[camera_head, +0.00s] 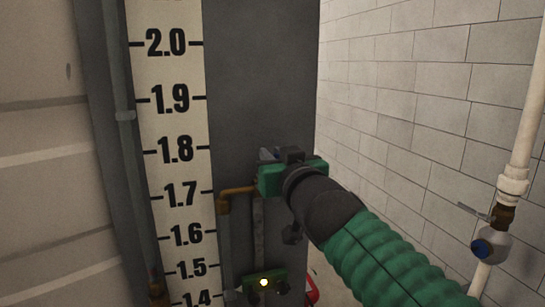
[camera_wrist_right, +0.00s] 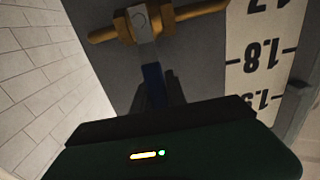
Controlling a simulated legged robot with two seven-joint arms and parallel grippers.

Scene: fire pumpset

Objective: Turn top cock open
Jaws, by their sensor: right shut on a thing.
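The top cock (camera_wrist_right: 140,22) is a brass fitting with a brass pipe stub on each side, in front of the dark grey panel in the right wrist view. Its lever (camera_wrist_right: 152,72) is grey near the fitting and blue towards my gripper. My right gripper (camera_wrist_right: 158,95) is shut on the blue end of the lever. In the head view my right gripper (camera_head: 269,162) covers most of the cock; a brass pipe elbow (camera_head: 236,191) shows to its left. A little blue shows by the fingers. I cannot see my left gripper.
A white level scale (camera_head: 173,120) stands left of the dark panel (camera_head: 262,80).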

